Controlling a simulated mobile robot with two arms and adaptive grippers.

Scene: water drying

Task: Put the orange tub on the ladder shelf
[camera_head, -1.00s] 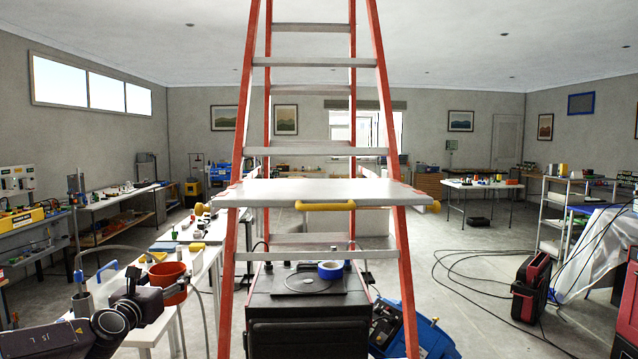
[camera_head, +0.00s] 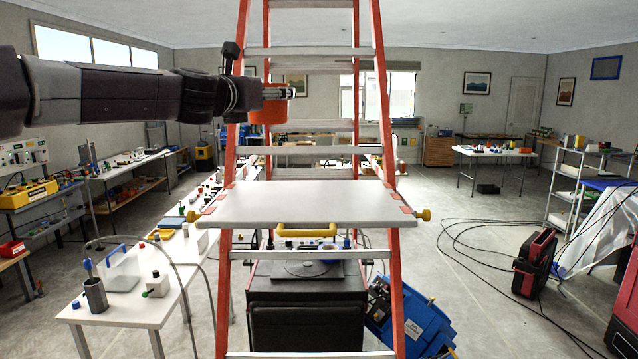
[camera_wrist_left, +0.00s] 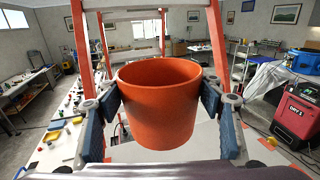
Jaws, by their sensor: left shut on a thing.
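The orange tub (camera_wrist_left: 160,112) is held upright between the fingers of my left gripper (camera_wrist_left: 160,110) in the left wrist view, and it looks empty from its open top. In the head view the tub (camera_head: 268,108) is partly hidden behind my left gripper (camera_head: 280,92), well above the ladder shelf (camera_head: 305,207). The shelf is a bare, flat grey-white board across the orange ladder (camera_head: 388,160), with a yellow handle at its front edge. The tub is apart from the shelf. My right gripper is not in view.
A black case (camera_head: 305,315) stands beneath the shelf, with a blue machine (camera_head: 405,322) leaning to its right. A white table (camera_head: 140,310) with small items is at lower left. The ladder rails rise on both sides of the shelf. A red-black unit (camera_head: 535,262) stands at right.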

